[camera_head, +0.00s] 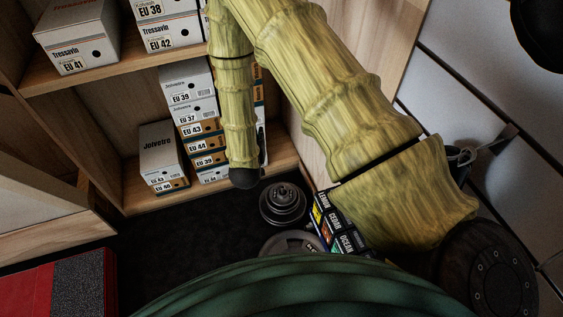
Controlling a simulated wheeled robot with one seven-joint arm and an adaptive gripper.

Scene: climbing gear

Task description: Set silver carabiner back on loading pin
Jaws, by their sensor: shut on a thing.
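The silver carabiner cannot be made out in the head view. A dark stack of round weight plates (283,204) stands on the floor near the middle, with a small upright post at its centre that looks like the loading pin. My gripper does not show. Only the thick yellow-green, bamboo-looking links of my arm cross the top and right of the view. What my gripper holds is hidden.
Wooden shelves (105,59) with shoe boxes (159,156) stand behind. A grey plate (293,243) and small labelled boxes (337,225) lie near the stack. A red and grey block (65,287) is at lower left. Dark floor (190,240) is open between them. Pale panels (455,90) stand right.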

